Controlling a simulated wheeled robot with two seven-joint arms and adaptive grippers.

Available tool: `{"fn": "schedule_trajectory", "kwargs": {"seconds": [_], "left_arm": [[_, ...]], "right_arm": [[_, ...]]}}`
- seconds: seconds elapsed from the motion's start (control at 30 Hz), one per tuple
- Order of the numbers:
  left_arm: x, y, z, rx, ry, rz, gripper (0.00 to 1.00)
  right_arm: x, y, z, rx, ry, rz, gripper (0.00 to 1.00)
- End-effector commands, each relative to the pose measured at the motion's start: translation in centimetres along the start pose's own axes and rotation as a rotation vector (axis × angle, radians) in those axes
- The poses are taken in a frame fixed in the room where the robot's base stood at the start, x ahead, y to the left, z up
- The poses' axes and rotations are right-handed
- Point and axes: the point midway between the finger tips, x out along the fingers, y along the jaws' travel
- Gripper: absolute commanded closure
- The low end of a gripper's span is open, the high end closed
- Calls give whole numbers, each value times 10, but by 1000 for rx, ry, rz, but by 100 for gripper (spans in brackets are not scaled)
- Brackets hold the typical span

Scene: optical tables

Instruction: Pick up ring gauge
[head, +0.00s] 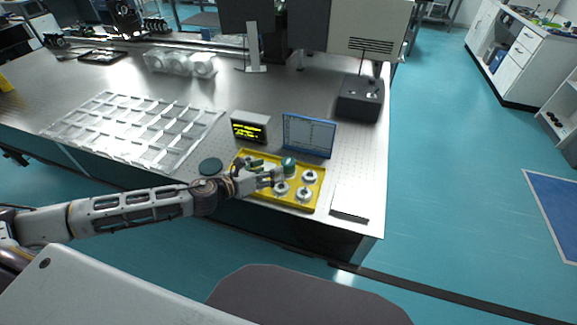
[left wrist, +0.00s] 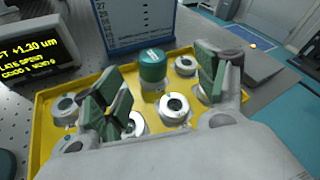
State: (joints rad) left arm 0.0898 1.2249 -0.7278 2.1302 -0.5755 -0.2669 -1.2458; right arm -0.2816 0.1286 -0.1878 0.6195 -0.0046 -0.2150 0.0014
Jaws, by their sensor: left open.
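Several silvery ring gauges lie in a yellow tray (head: 246,193); one ring gauge (head: 310,176) is near its right side and another (head: 303,194) near its front. My left gripper (head: 270,175) is over the tray, open and empty. In the left wrist view, its green-padded fingers (left wrist: 162,88) stand apart. A ring gauge (left wrist: 174,108) shows between and below them, with nothing gripped. A green-topped cylinder (left wrist: 153,68) stands in the tray just beyond it. Other ring gauges are partly hidden behind the fingers. My right gripper is not in view.
A large grid rack (head: 135,130) covers the left tabletop. A black control box (head: 360,100) stands back right.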

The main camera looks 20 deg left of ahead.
Motion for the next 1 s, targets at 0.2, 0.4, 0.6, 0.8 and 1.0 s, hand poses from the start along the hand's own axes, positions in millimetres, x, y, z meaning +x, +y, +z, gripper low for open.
{"fn": "schedule_trajectory", "kwargs": {"seconds": [0.2,0.4,0.6,0.8,1.0], "left_arm": [[-14,21,-4,254,69,-51,28],[-21,29,-7,348,99,-75,28],[-21,30,-8,355,101,-77,28],[-21,30,-7,353,100,-76,28],[-17,30,-6,352,98,-74,28]], "right_arm": [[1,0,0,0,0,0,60],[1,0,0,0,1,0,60],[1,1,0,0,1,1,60],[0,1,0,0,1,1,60],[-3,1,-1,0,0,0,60]]}}
